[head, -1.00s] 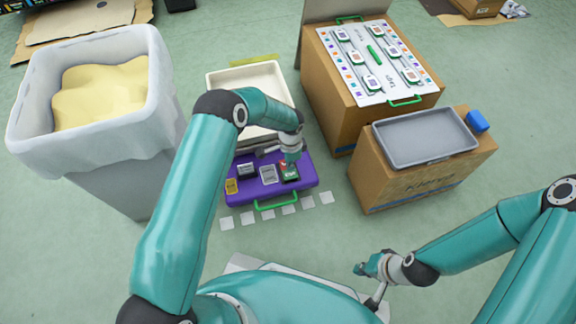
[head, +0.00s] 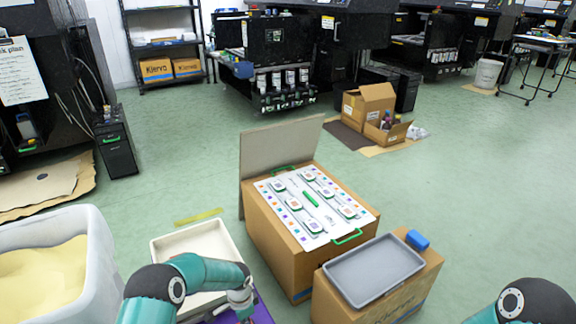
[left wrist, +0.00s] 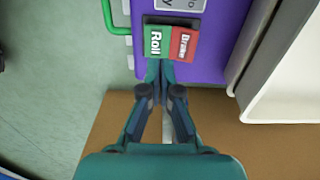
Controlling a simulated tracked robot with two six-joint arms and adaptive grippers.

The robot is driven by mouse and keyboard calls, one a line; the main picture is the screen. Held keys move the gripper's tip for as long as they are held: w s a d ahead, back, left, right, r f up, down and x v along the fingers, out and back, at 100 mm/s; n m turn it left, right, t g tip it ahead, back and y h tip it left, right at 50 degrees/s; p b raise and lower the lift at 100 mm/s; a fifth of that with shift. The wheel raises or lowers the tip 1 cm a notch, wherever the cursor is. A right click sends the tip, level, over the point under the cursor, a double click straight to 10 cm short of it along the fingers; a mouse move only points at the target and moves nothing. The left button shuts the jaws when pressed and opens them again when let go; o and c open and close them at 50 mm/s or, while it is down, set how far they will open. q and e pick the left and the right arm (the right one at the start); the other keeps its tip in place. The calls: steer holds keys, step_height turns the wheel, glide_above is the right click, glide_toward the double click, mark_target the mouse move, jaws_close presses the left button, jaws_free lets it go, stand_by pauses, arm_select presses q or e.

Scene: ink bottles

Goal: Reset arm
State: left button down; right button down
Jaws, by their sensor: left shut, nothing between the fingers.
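My left gripper (head: 240,300) is low at the bottom of the head view, over the purple case (head: 262,314), which is mostly cut off or hidden by my arm. In the left wrist view the fingers (left wrist: 160,68) are together and empty. Their tips are at the near edge of a small block with a green half (left wrist: 158,41) marked "Roll" and a red half (left wrist: 184,43). I cannot tell if they touch it. The block lies on the purple case, beside a grey label. My right gripper is out of view; only part of the right arm shows at the lower right.
A cream tray (head: 168,248) lies behind my left arm, with a lined bin (head: 98,262) of yellow material to its left. A carton (head: 272,250) bears a white panel with a green handle. Open floor lies beyond.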

arm_select(q)
steer(key=s+d+r+n+h, duration=0.1)
steer(key=s+d+n+h, duration=0.15)
steer(key=s+n, duration=0.75)
steer(key=s+d+r+n+h, duration=0.1)
steer(key=s+d+h, duration=0.15)
steer(key=s, duration=1.65)
step_height(320, 180, up, 36)
steer(key=w+n+y+p, duration=0.1)
steer(key=w+n+p, duration=0.1)
steer(key=p, duration=3.4)
steer(key=shift+w+r+t+p, duration=0.15)
steer(key=shift+r+t+p, duration=0.05)
steer(key=shift+t+p, duration=0.15)
